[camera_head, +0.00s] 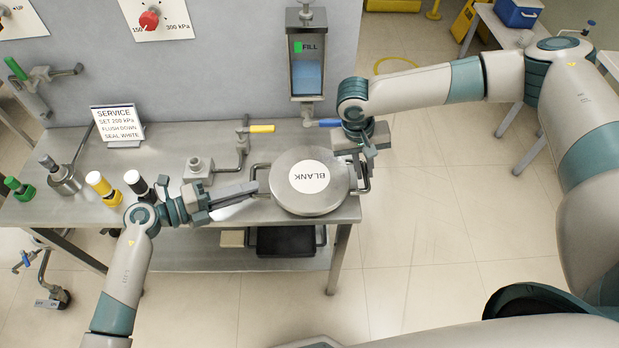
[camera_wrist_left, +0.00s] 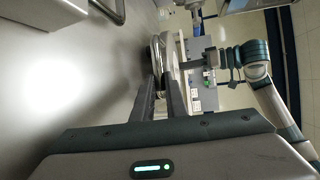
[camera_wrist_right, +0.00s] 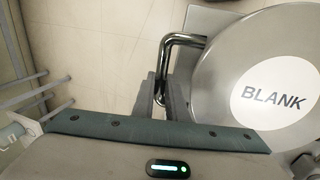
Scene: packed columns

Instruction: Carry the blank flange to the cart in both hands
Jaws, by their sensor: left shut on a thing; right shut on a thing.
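The blank flange (camera_head: 306,206) is a round grey metal disc with a white BLANK label and a bar handle on each side. It is at the right end of the steel bench, overlapping its front edge in the head view; I cannot tell whether it touches the bench. My left gripper (camera_head: 254,188) is shut on its left handle (camera_wrist_left: 155,52), coming in from the left. My right gripper (camera_head: 362,160) is shut on its right handle (camera_wrist_right: 183,39). The flange also shows in the right wrist view (camera_wrist_right: 217,78). I cannot identify the cart with certainty.
A FILL dispenser (camera_head: 306,72) stands behind the flange. A blue cooler (camera_head: 517,13) sits on a table at upper right. Floor right of the bench is clear.

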